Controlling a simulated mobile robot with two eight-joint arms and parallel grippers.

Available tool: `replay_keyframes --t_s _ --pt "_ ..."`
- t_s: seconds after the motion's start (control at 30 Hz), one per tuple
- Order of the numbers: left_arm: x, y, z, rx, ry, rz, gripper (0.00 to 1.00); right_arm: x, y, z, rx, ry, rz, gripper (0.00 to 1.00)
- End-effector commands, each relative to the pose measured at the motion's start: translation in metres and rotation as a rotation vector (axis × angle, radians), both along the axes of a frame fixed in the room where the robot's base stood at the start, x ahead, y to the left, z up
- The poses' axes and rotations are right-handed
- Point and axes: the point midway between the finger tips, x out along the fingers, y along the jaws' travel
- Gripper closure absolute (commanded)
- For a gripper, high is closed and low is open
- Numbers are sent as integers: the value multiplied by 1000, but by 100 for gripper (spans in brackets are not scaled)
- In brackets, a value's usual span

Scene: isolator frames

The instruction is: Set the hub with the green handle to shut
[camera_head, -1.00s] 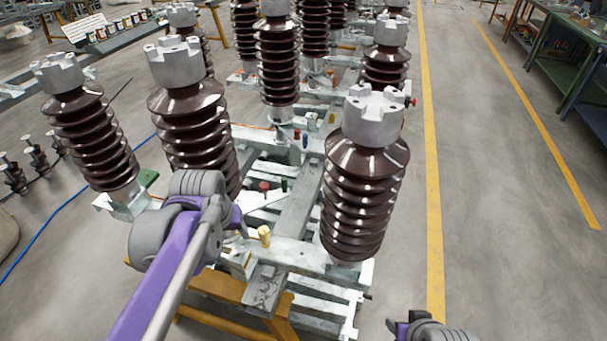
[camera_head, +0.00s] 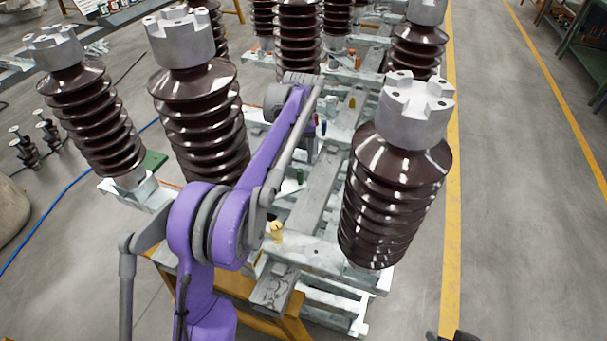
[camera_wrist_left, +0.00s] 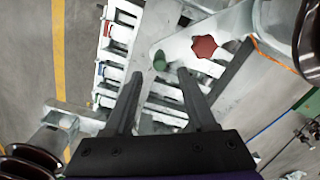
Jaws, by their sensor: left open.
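The small green handle (camera_head: 300,176) stands on the grey metal frame between the brown insulators in the head view. In the left wrist view the green handle (camera_wrist_left: 160,60) appears as a short upright cylinder on the pale metal, just beyond the fingertips and between their lines. My left gripper (camera_wrist_left: 160,76) is open and empty, with one dark finger on each side of that line. I cannot tell its exact height above the handle. In the head view my purple forearm hides part of the frame and the gripper's fingers.
A red knob (camera_wrist_left: 204,46) sits close to the right of the green handle. A yellow handle (camera_head: 277,230) stands nearer on the frame. Tall ribbed brown insulators (camera_head: 396,190) stand on both sides of my left arm. Open floor (camera_head: 520,220) lies to the right.

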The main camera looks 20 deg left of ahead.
Motion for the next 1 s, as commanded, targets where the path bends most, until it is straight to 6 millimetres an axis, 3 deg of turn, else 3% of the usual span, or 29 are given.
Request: replay_keyframes --t_s 0.2,0.4,0.8,0.83,1.0 --pt "0 0 -45 0 0 -1 44 -1 0 -4 0 3 0 50" --pt "0 0 -71 0 -1 -1 44 -2 0 -5 0 3 0 50" --pt "0 0 -80 0 -1 -1 44 -2 0 -5 0 4 0 50" --pt "0 0 -80 0 -1 -1 46 -2 0 -5 0 3 0 50" --pt "0 0 -80 0 -1 -1 76 -2 0 -5 0 3 0 50"
